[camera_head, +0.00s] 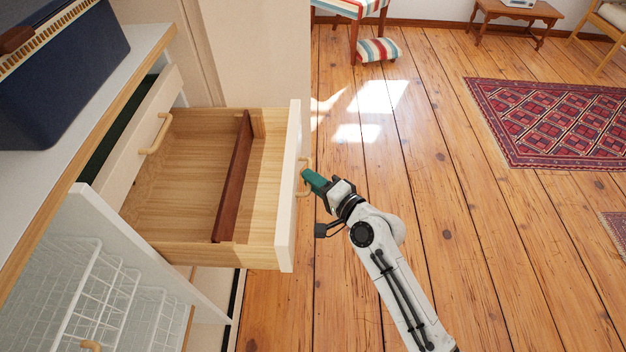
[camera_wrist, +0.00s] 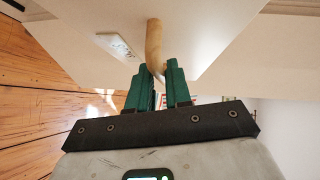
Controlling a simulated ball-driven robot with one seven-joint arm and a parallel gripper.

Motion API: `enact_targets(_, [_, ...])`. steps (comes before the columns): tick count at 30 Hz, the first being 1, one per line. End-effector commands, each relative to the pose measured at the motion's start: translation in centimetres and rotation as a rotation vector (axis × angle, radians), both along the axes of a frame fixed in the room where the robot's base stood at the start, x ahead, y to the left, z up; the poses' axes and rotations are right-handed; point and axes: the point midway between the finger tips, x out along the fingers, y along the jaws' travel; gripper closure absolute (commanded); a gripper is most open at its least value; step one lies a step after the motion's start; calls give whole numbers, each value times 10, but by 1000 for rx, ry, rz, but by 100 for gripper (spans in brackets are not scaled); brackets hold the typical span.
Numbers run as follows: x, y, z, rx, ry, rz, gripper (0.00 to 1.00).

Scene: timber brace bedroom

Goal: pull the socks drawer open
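The drawer (camera_head: 283,190) is pulled well out of the cabinet and looks empty, with a dark wooden divider (camera_head: 233,180) across its inside. Its white front carries a curved wooden handle (camera_head: 306,176). In the wrist view a small white label (camera_wrist: 119,46) with writing I cannot read for certain is on the front beside the handle (camera_wrist: 154,45). My gripper (camera_head: 308,178) is at the handle, and in the wrist view its green fingers (camera_wrist: 160,84) stand on either side of the handle's lower end. Whether they press on it is not clear.
Another drawer (camera_head: 150,140) above sits slightly open. A cabinet side with white wire baskets (camera_head: 100,290) stands at lower left. A dark blue box (camera_head: 60,75) is on the top. Bare wooden floor (camera_head: 400,150) lies right of the drawer; a red rug (camera_head: 550,120) is farther right.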

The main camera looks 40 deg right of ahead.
Motion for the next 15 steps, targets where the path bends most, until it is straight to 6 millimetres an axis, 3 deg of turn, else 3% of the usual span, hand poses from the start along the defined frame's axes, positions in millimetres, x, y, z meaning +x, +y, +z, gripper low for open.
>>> enact_targets(6, [0, 0, 0, 0, 0, 0, 62])
enact_targets(15, [-4, -1, 0, 0, 0, -1, 62])
